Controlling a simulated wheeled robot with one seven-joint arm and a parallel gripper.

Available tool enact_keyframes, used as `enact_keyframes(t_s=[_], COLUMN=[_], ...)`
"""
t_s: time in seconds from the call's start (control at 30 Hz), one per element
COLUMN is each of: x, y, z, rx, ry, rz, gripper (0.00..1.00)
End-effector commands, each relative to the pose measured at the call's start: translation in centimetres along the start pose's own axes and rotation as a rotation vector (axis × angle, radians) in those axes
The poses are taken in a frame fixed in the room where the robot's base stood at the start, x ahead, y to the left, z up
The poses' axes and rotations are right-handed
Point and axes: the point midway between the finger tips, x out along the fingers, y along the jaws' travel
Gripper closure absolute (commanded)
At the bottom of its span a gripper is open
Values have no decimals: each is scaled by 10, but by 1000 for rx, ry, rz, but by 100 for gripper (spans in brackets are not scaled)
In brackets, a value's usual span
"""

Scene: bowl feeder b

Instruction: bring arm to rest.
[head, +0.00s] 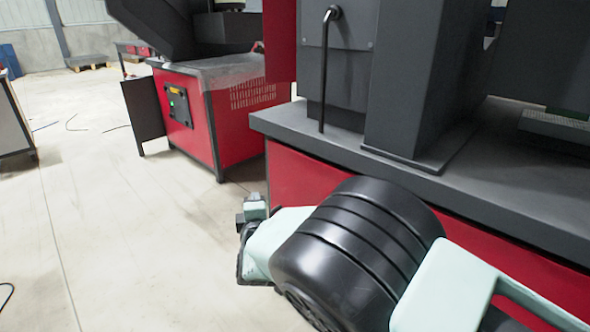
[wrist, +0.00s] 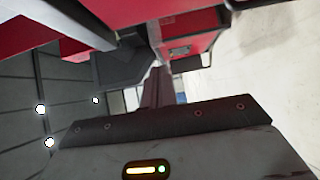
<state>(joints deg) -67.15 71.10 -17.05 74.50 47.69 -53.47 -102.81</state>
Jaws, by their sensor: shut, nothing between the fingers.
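My arm crosses the lower right of the head view, its black joint and pale green links beside the red and dark grey machine. My gripper (wrist: 157,88) shows in the wrist view, its dark fingers together with nothing held between them. The fingers point away from the camera, toward the floor area and machines beyond. In the head view the far end of the arm is partly hidden behind the black joint, and the fingers cannot be made out clearly there.
The near machine (head: 350,160) has a grey top ledge and stands close along the arm's right side. A second red machine (head: 235,120) with an open dark door panel (head: 147,115) stands farther back. The pale floor (head: 110,220) at left is mostly clear, with thin cables on it.

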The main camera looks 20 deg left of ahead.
Motion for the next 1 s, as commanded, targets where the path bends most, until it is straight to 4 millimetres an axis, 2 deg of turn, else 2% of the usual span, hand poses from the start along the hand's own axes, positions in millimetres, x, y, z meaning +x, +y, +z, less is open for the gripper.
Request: enact_keyframes(t_s=[0.13,0.27,0.37,0.47,0.57,0.67,0.77,0.8,1.0], x=[2,1,-12,-38,-75,-121,-175,-198,-319], y=[4,14,25,36,50,65,79,84,98], z=[8,33,55,73,87,101,115,122,161], rx=[39,195,380,564,729,867,976,1010,1093], ry=[-3,-12,-24,-45,-77,-127,-200,-237,-485], rz=[-33,-168,-325,-494,-657,-815,-966,-1023,-1245], gripper=[100,100,100,100,100,100,100,100,100])
